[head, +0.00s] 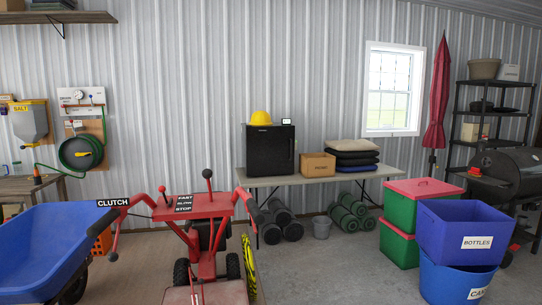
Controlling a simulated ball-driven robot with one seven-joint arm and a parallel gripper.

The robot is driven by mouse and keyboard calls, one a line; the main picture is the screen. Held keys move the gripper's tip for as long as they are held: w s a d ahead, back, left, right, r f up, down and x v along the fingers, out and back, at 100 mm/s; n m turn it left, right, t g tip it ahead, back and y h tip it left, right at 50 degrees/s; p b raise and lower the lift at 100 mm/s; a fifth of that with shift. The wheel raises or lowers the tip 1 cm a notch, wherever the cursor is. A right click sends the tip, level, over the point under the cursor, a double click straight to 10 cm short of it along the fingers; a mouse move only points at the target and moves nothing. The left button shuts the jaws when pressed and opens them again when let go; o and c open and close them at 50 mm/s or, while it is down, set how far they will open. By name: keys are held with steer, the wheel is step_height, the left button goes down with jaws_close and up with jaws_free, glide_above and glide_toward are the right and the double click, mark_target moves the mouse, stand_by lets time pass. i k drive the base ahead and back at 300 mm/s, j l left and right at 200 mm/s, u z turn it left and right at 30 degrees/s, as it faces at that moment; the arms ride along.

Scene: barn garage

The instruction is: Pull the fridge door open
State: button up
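A small black box-shaped fridge (268,151) stands on a grey folding table (230,181) against the far corrugated wall. Its front faces me and its door looks shut. A light mark, perhaps a handle, shows near the right edge of the front, but it is too small to be sure. A yellow hard hat (261,118) and a small white device (286,121) sit on top of the fridge. My gripper is not in view.
A red walk-behind machine (206,207) and a blue wheelbarrow (40,248) stand in the left foreground. A cardboard box (318,164) and stacked cushions (352,157) share the table. Blue bins (462,232) stand right; the middle floor is clear.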

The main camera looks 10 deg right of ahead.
mark_target(270, 150)
steer(key=i+z, duration=0.15)
steer(key=z, duration=0.4)
steer(key=i, duration=5.55)
